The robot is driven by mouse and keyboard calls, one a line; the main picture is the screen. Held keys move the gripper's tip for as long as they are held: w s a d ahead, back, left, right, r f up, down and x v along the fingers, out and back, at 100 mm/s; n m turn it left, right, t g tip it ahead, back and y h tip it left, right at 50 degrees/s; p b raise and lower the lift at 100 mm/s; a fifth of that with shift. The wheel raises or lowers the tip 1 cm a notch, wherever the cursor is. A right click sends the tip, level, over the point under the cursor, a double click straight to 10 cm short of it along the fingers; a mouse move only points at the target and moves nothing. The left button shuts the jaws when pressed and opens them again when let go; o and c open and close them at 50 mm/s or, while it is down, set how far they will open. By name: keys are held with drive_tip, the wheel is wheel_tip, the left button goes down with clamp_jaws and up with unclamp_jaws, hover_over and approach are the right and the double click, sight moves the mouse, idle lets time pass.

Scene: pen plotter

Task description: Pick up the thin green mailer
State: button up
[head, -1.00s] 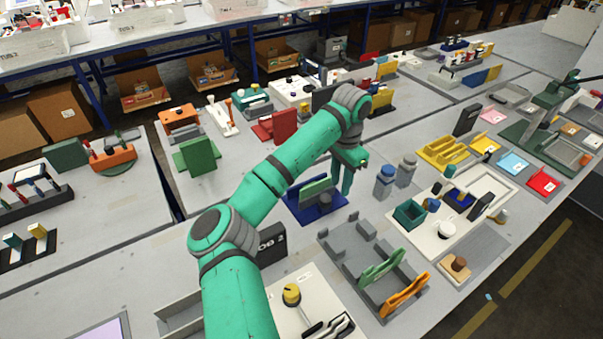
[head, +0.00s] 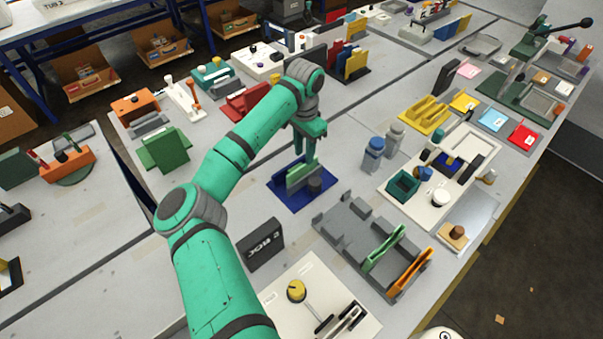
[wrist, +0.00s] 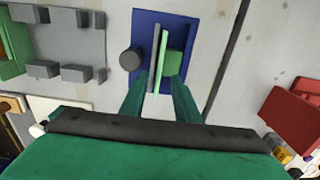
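A thin light-green upright panel, which looks like the green mailer (head: 301,173), stands on a blue base (head: 322,196). In the wrist view the mailer (wrist: 161,60) is seen edge-on, beside a thin grey upright plate (wrist: 154,62) and a green block (wrist: 174,63). A dark round knob (wrist: 130,60) stands on the base's left. My gripper (head: 306,153) is above the blue base, pointing down. In the wrist view my gripper (wrist: 159,80) is open, its fingers either side of the mailer and plate. I cannot tell whether either finger touches anything.
A grey rack (head: 345,232) with a green panel (head: 384,249) and an orange panel (head: 410,271) stands front right. A black block (head: 262,244) stands in front of the blue base. Two grey-and-blue bottles (head: 374,154) stand to its right. Bare table lies around the base.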

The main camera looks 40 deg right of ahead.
sight(302, 166)
drive_tip(key=f, duration=0.4)
drive_tip(key=shift+a, duration=0.35)
drive_tip(key=shift+f, duration=0.65)
drive_tip(key=shift+c, duration=0.6)
clamp_jaws()
